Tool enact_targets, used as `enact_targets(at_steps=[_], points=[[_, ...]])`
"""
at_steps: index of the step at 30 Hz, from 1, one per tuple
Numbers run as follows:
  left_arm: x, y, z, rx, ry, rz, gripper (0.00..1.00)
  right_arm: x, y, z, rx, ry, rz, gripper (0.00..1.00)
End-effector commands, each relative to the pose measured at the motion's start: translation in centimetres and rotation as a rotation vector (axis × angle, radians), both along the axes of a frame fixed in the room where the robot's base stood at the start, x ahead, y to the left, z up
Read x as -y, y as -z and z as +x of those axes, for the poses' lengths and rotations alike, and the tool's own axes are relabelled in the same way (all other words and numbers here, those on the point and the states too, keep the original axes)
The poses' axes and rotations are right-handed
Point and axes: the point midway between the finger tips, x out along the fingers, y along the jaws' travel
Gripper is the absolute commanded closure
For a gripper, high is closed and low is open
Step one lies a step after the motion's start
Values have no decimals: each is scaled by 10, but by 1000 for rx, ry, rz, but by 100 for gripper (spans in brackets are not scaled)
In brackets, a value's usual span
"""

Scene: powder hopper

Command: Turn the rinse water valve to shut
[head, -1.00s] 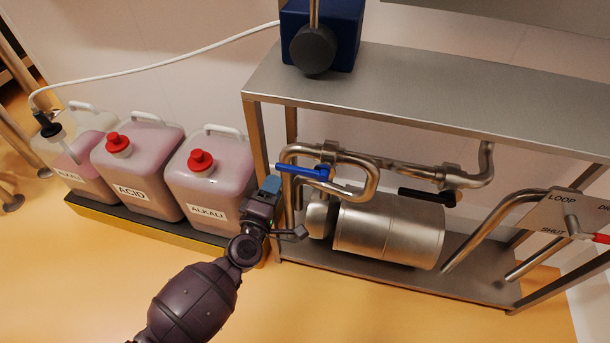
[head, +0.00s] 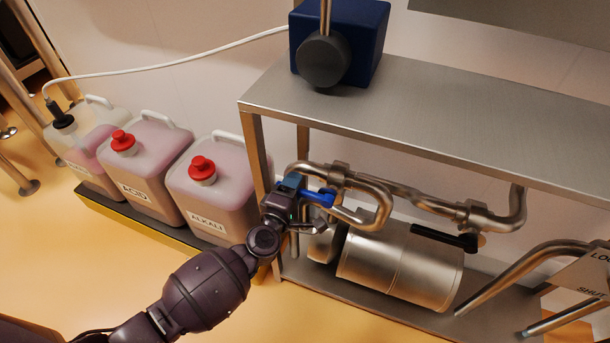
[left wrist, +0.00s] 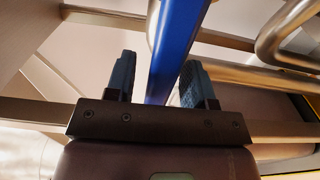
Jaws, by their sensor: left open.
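The valve with the blue lever handle (head: 323,198) sits on the steel pipework under the metal bench, and the lever lies roughly level. My left gripper (head: 301,189) is at the lever's left end and hides part of it. In the left wrist view the blue lever (left wrist: 180,35) runs between the two open fingers of the left gripper (left wrist: 158,82), closer to the right finger, with a gap on the left. The fingers are not closed on it. I cannot tell whether the right finger touches it. My right gripper is in no view.
A second valve with a black lever (head: 444,238) is to the right, above a steel cylinder (head: 402,265). The bench leg (head: 257,150) stands close behind my gripper. Canisters marked ACID (head: 145,165) and ALKALI (head: 215,190) stand at the left. A LOOP/SHUT plate (head: 590,270) is far right.

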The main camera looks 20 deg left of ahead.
Motion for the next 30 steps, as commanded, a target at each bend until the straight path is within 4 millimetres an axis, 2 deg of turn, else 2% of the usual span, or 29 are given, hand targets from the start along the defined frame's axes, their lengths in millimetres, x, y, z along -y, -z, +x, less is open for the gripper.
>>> enact_targets(at_steps=[15, 24, 30], points=[[-4, 0, 3, 0, -1, 0, 53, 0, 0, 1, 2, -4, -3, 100], [-4, 0, 3, 0, -1, 0, 99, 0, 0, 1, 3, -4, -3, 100], [-4, 0, 3, 0, -1, 1, 100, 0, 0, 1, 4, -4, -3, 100]])
